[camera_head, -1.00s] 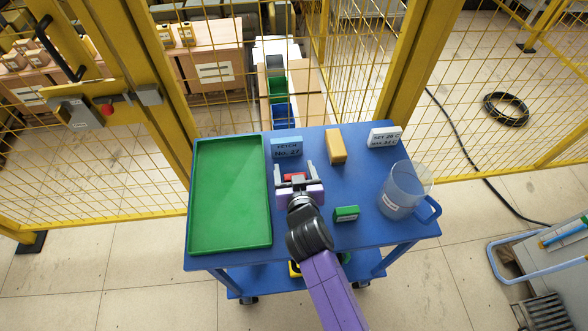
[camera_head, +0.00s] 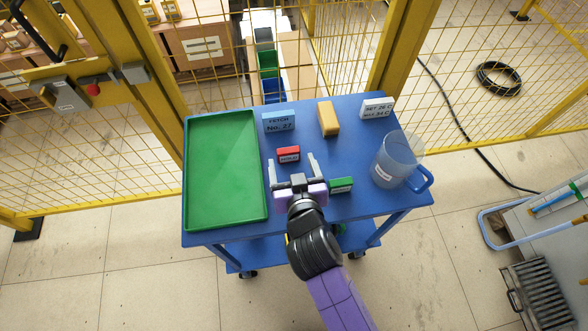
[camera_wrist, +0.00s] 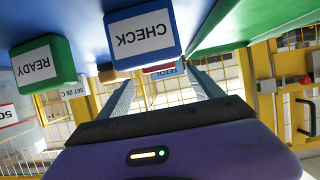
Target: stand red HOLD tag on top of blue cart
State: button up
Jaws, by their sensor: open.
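The red HOLD tag (camera_head: 288,154) is on the blue cart top (camera_head: 350,208), in front of the FETCH block. It looks upright, its white label facing the front; the print is too small to read. My gripper (camera_head: 292,162) is open, its fingers extending toward the tag's two sides, with nothing clamped visibly between them. In the wrist view, the open fingers point past a blue CHECK tag (camera_wrist: 143,36), which appears upside down. A red strip (camera_wrist: 160,67) behind it is probably the HOLD tag, mostly hidden. My gripper hides part of the cart top in the head view.
A green tray (camera_head: 224,170) fills the cart's left. The blue FETCH block (camera_head: 278,121), yellow block (camera_head: 328,118) and white sign (camera_head: 376,108) stand along the back. A green tag (camera_head: 341,185) and clear jug (camera_head: 396,160) are right of my gripper. Yellow fencing stands behind.

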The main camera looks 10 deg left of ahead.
jog(key=shift+v, duration=1.3)
jog(key=s+r+y, duration=0.1)
jog(key=r, duration=0.1)
jog(key=s+r+n+t+y, duration=0.1)
jog(key=r, duration=0.1)
jog(key=r+n+y, duration=0.1)
jog(key=r, duration=0.1)
jog(key=shift+s+t, duration=0.4)
jog(key=s+d+r+m+h, duration=0.2)
jog(key=s+d+h, duration=0.1)
jog(key=s+d, duration=0.9)
jog(key=s+d+r+m+h, duration=0.2)
jog(key=s+d+m+h, duration=0.1)
jog(key=s+d, duration=0.8)
jog(key=s, duration=0.5)
jog(key=shift+d+h, duration=0.3)
jog(key=shift+d, duration=0.1)
